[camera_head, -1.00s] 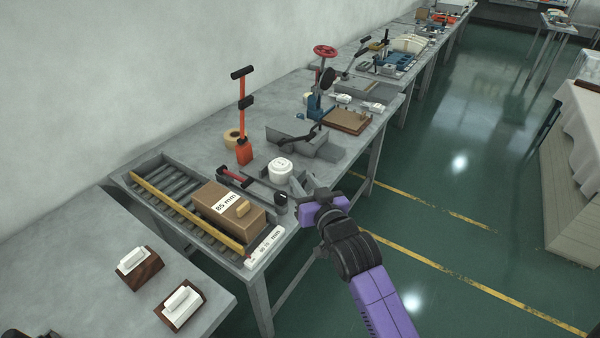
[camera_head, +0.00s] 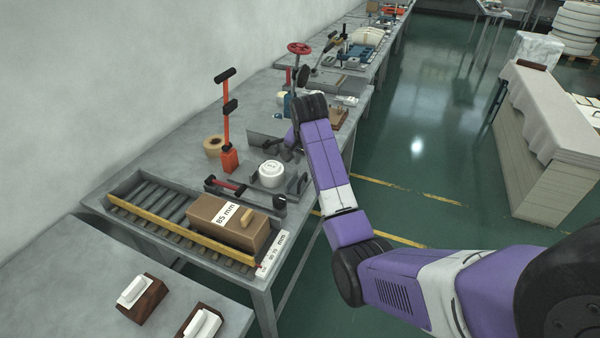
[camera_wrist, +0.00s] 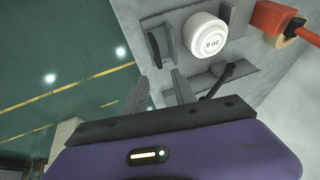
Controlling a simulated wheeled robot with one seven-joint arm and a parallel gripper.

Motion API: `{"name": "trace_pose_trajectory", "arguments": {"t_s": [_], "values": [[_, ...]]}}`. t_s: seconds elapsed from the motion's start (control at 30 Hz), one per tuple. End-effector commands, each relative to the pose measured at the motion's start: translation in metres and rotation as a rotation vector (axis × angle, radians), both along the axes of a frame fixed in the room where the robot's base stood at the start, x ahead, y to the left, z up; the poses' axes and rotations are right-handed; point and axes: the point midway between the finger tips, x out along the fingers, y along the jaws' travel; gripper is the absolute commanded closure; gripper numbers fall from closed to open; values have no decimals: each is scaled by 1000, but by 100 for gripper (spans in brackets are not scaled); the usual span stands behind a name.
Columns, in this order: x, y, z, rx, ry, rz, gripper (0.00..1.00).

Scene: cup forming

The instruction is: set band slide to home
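A white round block marked "8 OZ" (camera_wrist: 206,38) sits on a grey metal fixture (camera_wrist: 172,18) in the wrist view; the white block also shows in the head view (camera_head: 271,174). A dark upright knob or pad (camera_wrist: 154,48) stands at the fixture's edge. A black bent lever (camera_wrist: 216,80) lies on the other side. I cannot tell for sure which of these parts is the band slide. My gripper (camera_wrist: 160,76) is open, its two grey fingers apart with nothing seen held between them.
An orange upright lever tool (camera_head: 229,158) and a tape roll (camera_head: 214,145) stand left of the fixture. A roller tray (camera_head: 122,205) holds a brown box marked "85 mm" (camera_head: 224,214).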

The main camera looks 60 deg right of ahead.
Motion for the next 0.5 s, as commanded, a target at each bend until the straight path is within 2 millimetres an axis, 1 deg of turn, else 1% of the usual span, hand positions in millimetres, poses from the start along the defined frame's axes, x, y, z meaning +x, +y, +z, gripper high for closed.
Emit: {"name": "trace_pose_trajectory", "arguments": {"t_s": [0.07, 0.17, 0.4, 0.5], "values": [[-2, 1, -4, 14, 4, -15, 67], [1, -2, -13, 14, 3, -18, 67], [8, -16, -47, 13, 3, -16, 67], [11, -21, -58, 12, 3, -15, 67]]}}
